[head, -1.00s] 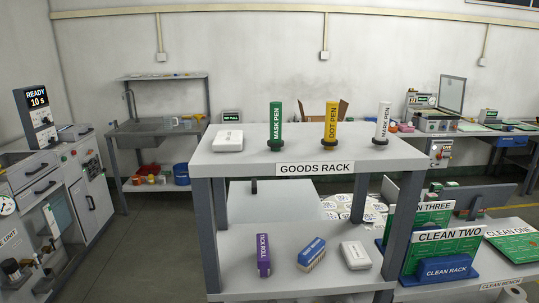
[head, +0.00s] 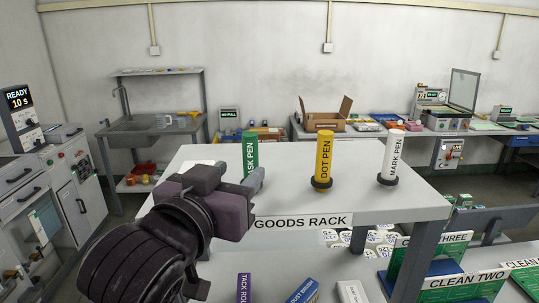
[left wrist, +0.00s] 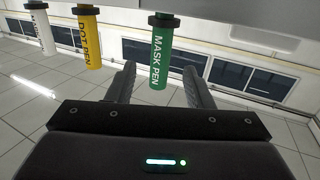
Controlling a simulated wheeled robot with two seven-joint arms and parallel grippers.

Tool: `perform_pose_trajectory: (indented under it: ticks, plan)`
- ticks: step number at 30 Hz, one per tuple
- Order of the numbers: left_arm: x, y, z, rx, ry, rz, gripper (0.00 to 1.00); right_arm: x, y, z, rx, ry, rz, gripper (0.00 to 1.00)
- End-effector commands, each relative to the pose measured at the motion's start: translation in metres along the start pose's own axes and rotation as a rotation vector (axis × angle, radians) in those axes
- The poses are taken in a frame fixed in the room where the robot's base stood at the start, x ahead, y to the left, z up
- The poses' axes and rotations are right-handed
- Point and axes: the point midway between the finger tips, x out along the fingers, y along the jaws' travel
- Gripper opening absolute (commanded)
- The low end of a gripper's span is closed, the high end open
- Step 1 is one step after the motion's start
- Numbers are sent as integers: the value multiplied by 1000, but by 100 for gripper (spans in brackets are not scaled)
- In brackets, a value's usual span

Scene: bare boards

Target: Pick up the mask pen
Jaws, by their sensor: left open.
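The green mask pen (head: 250,150) stands upright at the left on the top shelf of the goods rack (head: 390,205). My left gripper (head: 257,180) is in front of it in the head view and hides its lower part and base. In the left wrist view the mask pen (left wrist: 159,62) appears upside down, in the gap between the spread fingers of my left gripper (left wrist: 160,82). The fingers are open and I see no contact with the pen; whether it is fully between the tips I cannot tell. My right gripper is not in view.
A yellow dot pen (head: 324,158) and a white mark pen (head: 392,155) stand upright to the right on the same shelf. The lower shelf holds several boxes. The shelf's right end is clear.

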Motion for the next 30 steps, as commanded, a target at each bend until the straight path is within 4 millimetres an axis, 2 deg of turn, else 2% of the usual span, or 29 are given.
perform_pose_trajectory:
  ticks: [3, 5, 8, 12, 15, 17, 20, 25, 29, 30]
  plan:
    - [3, 3, -8, 5, 17, 5, 47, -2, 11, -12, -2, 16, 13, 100]
    - [8, 3, -8, 5, 17, 5, 47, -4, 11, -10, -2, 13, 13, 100]
    - [20, 3, -9, 6, 15, 5, 47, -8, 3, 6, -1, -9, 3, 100]
    - [37, 2, -12, 6, 15, 5, 47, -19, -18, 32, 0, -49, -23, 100]
    - [53, 0, -15, 7, 13, 3, 47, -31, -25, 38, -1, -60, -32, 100]
    - [62, 0, -14, 6, 13, 4, 47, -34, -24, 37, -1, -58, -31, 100]
    - [73, 0, -13, 5, 14, 4, 47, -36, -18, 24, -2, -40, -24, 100]
    - [77, 0, -11, 4, 17, 6, 47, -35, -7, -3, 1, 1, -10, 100]
    - [77, 0, -11, 4, 17, 6, 47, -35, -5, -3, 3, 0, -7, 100]
    - [77, 0, -11, 4, 16, 5, 42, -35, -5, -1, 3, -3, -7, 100]
